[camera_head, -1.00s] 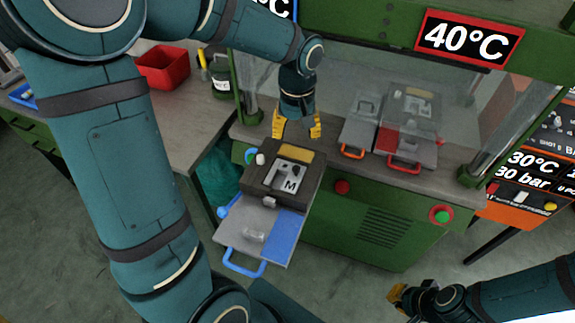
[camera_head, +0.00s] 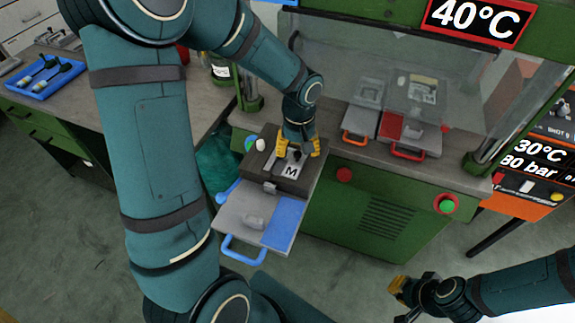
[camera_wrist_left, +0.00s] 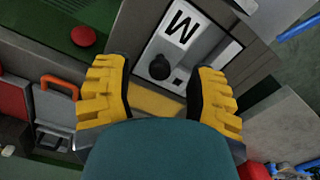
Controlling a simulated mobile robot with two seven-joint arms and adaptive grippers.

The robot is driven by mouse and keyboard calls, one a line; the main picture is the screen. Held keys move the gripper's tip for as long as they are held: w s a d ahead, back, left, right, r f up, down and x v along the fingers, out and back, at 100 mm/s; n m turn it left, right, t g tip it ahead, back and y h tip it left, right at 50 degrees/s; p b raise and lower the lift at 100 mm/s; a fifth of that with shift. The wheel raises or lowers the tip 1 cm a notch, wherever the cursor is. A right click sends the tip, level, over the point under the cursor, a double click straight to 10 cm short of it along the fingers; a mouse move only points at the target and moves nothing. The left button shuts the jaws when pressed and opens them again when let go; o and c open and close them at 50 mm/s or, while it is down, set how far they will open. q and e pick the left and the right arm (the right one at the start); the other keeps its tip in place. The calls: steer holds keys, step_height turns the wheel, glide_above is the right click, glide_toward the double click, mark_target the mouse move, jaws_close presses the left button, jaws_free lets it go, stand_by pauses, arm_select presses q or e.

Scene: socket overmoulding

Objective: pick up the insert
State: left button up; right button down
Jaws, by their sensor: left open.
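A small dark rounded piece, which looks like the insert (camera_wrist_left: 160,67), stands in the light grey cavity of a fixture plate marked M (camera_head: 291,170). In the left wrist view the plate (camera_wrist_left: 181,27) lies between and beyond my fingers. My left gripper (camera_head: 298,150) is open over the plate, its yellow fingers on either side of the dark piece. In the left wrist view the gripper (camera_wrist_left: 160,80) shows a gap on both sides of the piece. In the head view the piece is mostly hidden. My right gripper (camera_head: 402,292) is low at the right, its jaws unclear.
A sliding tray with a blue handle (camera_head: 243,252) extends in front of the plate. Red (camera_head: 407,150) and orange (camera_head: 354,138) handled trays sit on the green press at right. A blue tray (camera_head: 45,80) with spoon-like tools lies on the left bench. A clear guard covers the press.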

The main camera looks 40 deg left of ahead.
arm_select(q)
step_height(320, 180, down, 2)
jaws_close()
steer(key=shift+r, duration=0.15)
